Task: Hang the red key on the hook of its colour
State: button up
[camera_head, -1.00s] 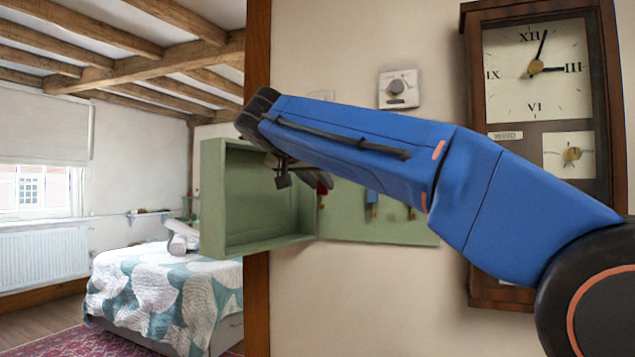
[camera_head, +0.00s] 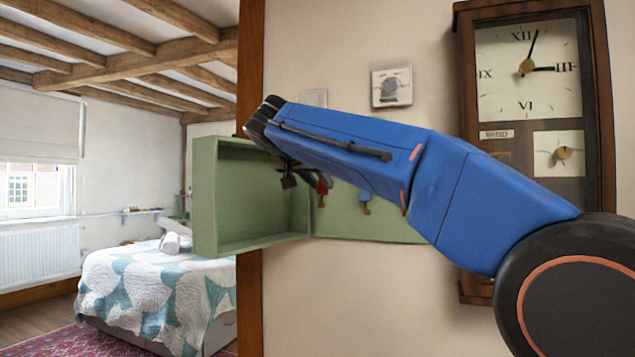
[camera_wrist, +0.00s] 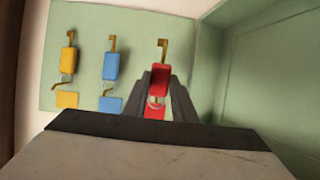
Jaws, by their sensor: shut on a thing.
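The red key (camera_wrist: 160,79) has a red head and a brass bit. It lies between the dark fingers of my gripper (camera_wrist: 161,92), which is shut on it. It also shows in the head view (camera_head: 321,187), beside the gripper's dark end. A red plate (camera_wrist: 154,113) sits close below the key's ring in the wrist view. The fingers partly hide this spot, so I cannot tell whether the ring is around a hook. The blue key (camera_wrist: 110,66) and yellow key (camera_wrist: 68,61) hang beside it, each by a plate of its own colour.
The green cabinet's open box-like part (camera_head: 250,243) stands out at the left of the key board (camera_head: 340,224), close to my gripper. A wall clock (camera_head: 530,180) hangs to the right. A thermostat (camera_head: 391,87) is above. A bed (camera_head: 150,290) is in the room beyond.

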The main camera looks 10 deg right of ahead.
jog(key=shift+w+d+f, duration=0.1)
jog(key=shift+w+d, duration=0.55)
jog(key=shift+w, duration=0.2)
jog(key=shift+w+d+f, duration=0.35)
jog(key=shift+w+f, duration=0.1)
jog(key=shift+w, duration=0.05)
jog(key=o, duration=1.1)
